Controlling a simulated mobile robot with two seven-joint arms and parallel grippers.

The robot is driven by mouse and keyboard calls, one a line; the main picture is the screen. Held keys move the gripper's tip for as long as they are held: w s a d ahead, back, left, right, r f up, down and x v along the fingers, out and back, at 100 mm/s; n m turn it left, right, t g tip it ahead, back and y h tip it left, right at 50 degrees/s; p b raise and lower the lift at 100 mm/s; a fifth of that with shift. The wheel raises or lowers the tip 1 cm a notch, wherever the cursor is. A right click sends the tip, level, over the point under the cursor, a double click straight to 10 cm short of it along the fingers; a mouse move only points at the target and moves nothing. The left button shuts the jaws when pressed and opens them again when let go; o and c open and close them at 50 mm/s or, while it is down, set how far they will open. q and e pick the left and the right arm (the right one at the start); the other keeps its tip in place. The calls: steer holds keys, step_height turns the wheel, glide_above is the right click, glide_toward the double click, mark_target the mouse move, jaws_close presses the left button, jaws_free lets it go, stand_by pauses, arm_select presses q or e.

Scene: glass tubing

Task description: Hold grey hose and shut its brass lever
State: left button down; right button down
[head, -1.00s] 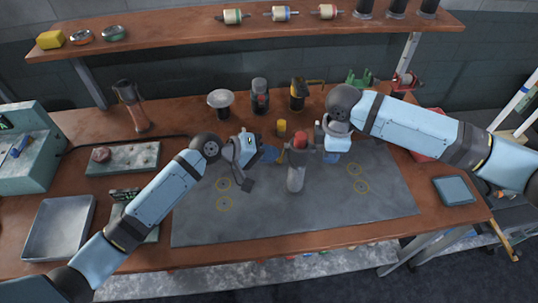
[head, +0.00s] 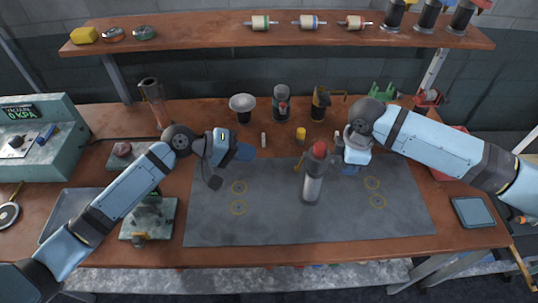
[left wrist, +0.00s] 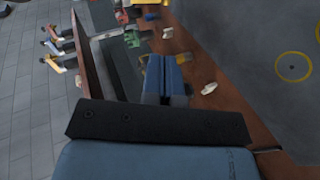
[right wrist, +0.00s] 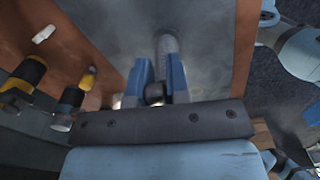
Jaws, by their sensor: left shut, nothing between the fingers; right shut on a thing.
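The dark mat (head: 260,225) is mostly bare, with yellow rings. Behind it stand a yellow cylinder (head: 300,134), a small white piece (head: 263,140), a black tool with a brass handle (head: 320,104) and a grey tool (head: 281,103). A green-grey fixture (head: 149,217) stands left.

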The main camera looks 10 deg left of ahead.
mark_target(300, 163)
arm_select(q)
steer(key=shift+v, duration=1.55)
steer(key=c, duration=1.2)
jaws_free()
steer(key=shift+f, duration=0.1)
steer(key=shift+c, duration=0.2)
steer(key=shift+o, duration=0.4)
steer(key=f+m, duration=0.1)
steer(key=m, duration=0.1)
steer(key=w+f+m+g+h, duration=0.1)
steer(key=m, duration=0.2)
steer(key=shift+w+d+f, duration=0.1)
steer(key=shift+w+d, duration=0.1)
steer(key=w+d+f+m+g+h, duration=0.1)
steer(key=d+f+m+h, duration=0.1)
steer(key=d+m, duration=0.5)
steer(key=w+d+f+m+g+h, duration=0.1)
steer(key=d+m+g+h, duration=0.1)
steer(key=d+m, duration=0.4)
steer(key=shift+d+f+m+h, duration=0.35)
steer(key=shift+m+h, duration=0.05)
steer(key=shift+m, duration=0.4)
